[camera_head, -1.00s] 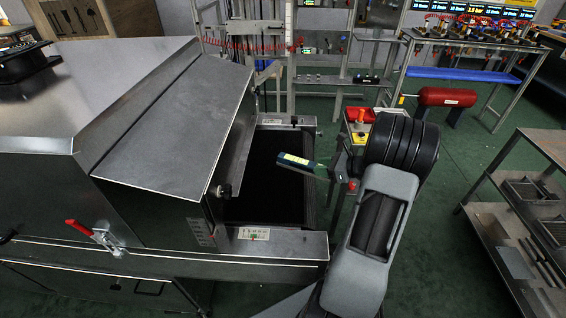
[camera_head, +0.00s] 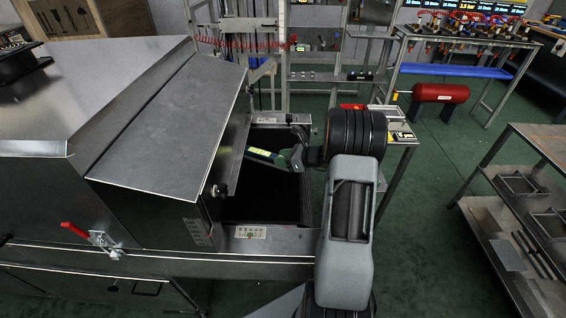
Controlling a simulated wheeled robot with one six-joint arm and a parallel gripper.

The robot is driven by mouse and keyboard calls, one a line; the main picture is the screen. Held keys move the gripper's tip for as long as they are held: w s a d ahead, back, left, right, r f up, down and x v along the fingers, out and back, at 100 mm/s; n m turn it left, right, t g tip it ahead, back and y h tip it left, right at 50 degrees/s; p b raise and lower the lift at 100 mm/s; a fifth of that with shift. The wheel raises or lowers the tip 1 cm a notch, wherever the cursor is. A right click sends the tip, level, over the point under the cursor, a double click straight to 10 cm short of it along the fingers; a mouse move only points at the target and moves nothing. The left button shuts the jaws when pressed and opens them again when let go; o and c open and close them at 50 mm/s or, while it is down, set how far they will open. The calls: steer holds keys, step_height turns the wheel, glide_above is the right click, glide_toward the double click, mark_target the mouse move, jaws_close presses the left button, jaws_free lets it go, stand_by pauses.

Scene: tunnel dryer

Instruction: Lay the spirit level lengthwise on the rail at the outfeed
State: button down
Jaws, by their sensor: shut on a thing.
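The spirit level (camera_head: 263,155) is a short bar with a yellow-green face. It sticks out to the left from my gripper (camera_head: 288,160), which is shut on its right end. The level is above the dark belt of the dryer outfeed, slanting down to the right in the picture. The near metal rail (camera_head: 275,241) of the outfeed bears a small label and is bare, apart from my arm over its right end. A far rail (camera_head: 284,119) crosses behind the belt. My arm hides part of the right side of the outfeed.
The sloped metal hood (camera_head: 175,125) stands close to the left of the level. A red-handled clamp (camera_head: 90,237) is on the dryer's front. A small stand (camera_head: 400,137) is behind my arm. A metal shelf rack (camera_head: 515,205) is at right, with open green floor before it.

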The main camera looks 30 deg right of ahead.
steer(key=shift+f, duration=0.85)
steer(key=shift+f, duration=0.15)
steer(key=c, duration=1.2)
jaws_free()
steer(key=shift+f, duration=0.15)
steer(key=o, duration=0.4)
steer(key=shift+o, duration=0.2)
